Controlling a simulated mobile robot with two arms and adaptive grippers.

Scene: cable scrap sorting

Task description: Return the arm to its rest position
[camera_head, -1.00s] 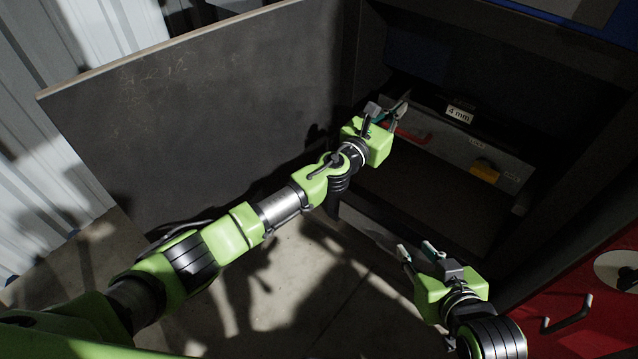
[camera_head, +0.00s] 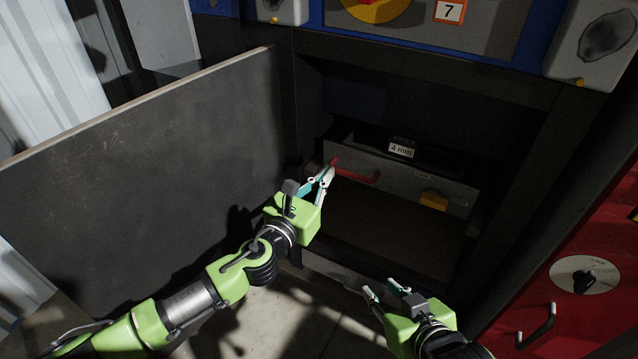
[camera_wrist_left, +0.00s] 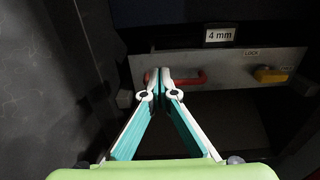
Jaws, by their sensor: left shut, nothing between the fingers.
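My left gripper (camera_head: 326,176) is in front of the open cabinet in the head view, its green arm coming in from the lower left. Its fingers are shut and empty, and they also show in the left wrist view (camera_wrist_left: 160,76). They point at the red handle (camera_head: 358,173) of a grey drawer (camera_head: 400,180); in the wrist view they cover the middle of that handle (camera_wrist_left: 190,79). I cannot tell exactly how far apart they are. My right gripper (camera_head: 380,290) is low at the front of the cabinet, with its two fingertips apart and nothing between them.
The large dark door (camera_head: 140,190) stands open at the left, close to my left arm. The drawer has a "4 mm" label (camera_head: 401,150) and a yellow latch (camera_head: 434,200). A red panel (camera_head: 590,240) with a knob and handle stands at the right. Below the drawer is a dark empty space.

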